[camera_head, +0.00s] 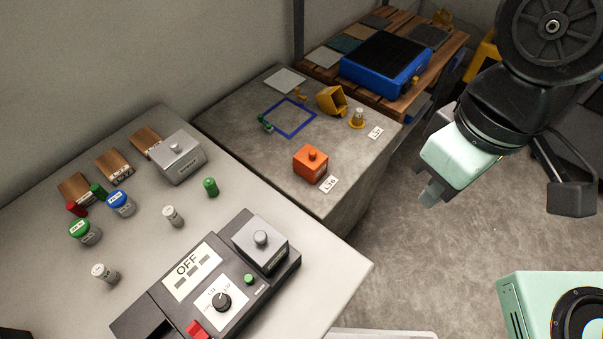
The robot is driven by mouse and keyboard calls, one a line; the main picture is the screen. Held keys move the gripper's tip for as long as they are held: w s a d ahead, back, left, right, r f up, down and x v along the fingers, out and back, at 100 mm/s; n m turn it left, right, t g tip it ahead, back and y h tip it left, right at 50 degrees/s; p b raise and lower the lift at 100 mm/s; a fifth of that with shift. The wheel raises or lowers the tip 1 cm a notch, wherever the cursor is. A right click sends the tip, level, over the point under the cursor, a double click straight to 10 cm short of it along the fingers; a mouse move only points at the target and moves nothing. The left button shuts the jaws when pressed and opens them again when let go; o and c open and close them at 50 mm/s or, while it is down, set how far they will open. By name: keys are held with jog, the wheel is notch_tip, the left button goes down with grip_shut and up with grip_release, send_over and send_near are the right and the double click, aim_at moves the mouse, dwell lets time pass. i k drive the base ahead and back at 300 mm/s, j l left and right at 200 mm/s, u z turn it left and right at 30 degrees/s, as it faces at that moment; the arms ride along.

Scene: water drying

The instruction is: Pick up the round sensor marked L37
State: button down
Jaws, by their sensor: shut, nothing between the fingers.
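My gripper (432,193) hangs over the floor at right, pointing down, shut and empty. It is well apart from the round pieces.
A black device (140,324) reading OFF, with knob and grey box, fills the light table's front. Wooden blocks (113,166) and a grey box (180,157) stand behind. The concrete bench holds an orange box (311,163). Open floor (430,255) lies at right.

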aim_at(359, 111)
jog(key=l+u, duration=0.1)
jog(key=l, duration=0.35)
jog(key=k+l, duration=0.1)
jog(key=l, duration=0.35)
jog(key=l+u, duration=0.15)
jog(key=l, duration=0.3)
jog(key=i+l+u, duration=0.25)
jog(key=i+l, duration=0.2)
jog(key=l, duration=0.25)
jog(key=i+l+u, duration=0.15)
jog(key=i, duration=0.55)
